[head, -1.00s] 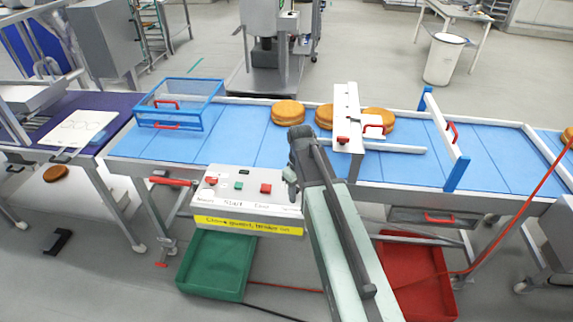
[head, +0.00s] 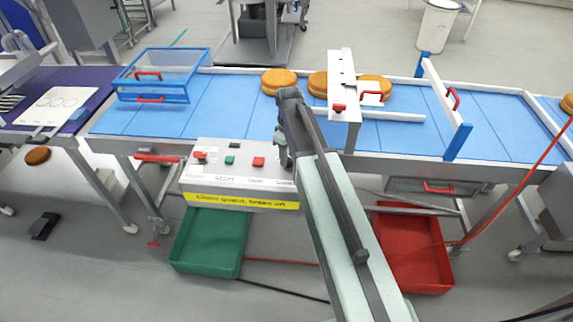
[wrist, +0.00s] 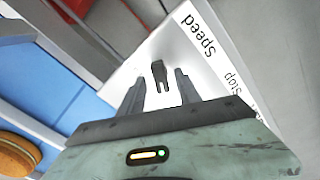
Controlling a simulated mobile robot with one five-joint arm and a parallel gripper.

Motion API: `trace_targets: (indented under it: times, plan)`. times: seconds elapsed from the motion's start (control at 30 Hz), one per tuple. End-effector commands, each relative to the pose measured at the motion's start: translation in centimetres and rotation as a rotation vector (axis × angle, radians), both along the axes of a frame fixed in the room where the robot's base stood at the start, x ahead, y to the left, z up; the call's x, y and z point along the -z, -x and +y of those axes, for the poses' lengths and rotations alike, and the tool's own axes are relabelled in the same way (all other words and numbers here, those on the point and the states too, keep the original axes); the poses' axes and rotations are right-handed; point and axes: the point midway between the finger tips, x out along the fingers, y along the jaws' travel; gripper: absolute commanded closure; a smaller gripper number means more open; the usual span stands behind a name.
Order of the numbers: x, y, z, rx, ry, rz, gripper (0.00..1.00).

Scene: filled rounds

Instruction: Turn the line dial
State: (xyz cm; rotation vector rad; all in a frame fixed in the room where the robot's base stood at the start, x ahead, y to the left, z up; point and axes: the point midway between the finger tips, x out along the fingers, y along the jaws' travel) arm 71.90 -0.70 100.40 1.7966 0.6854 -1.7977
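The white control panel (head: 222,153) is fixed to the near side of the blue conveyor, with a yellow label strip below. My gripper (head: 283,160) is at the panel's right end, where it hides the dial in the head view. In the wrist view a small dark dial (wrist: 159,74) stands on the white panel face, close to the word "Speed". My gripper (wrist: 159,80) is open there, one finger on either side of the dial, with a gap showing at both sides. I cannot tell the depth between fingertips and dial.
Two red buttons (head: 258,162) and a green button (head: 229,160) sit left of my gripper on the panel. Round brown cakes (head: 278,81) lie on the conveyor (head: 220,110). A white guard post (head: 343,125) stands right of the panel. Green (head: 207,243) and red (head: 412,250) trays lie below.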

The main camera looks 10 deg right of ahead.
Motion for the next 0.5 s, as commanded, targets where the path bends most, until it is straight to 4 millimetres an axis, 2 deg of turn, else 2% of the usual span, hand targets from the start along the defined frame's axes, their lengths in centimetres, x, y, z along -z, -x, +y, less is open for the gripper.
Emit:
trace_targets:
  times: [0.03, 0.27, 0.3, 0.43, 0.5]
  plan:
    - [0.79, 0.01, 0.02, 0.0, 0.0, 0.0, 0.6]
    - [0.53, 0.0, 0.06, -0.001, 0.0, 0.0, 0.6]
    - [0.53, 0.0, 0.06, -0.001, 0.0, 0.0, 0.63]
    - [0.53, 0.0, 0.09, -0.001, 0.0, 0.0, 0.99]
    - [0.53, 0.0, 0.09, -0.001, 0.0, 0.0, 1.0]
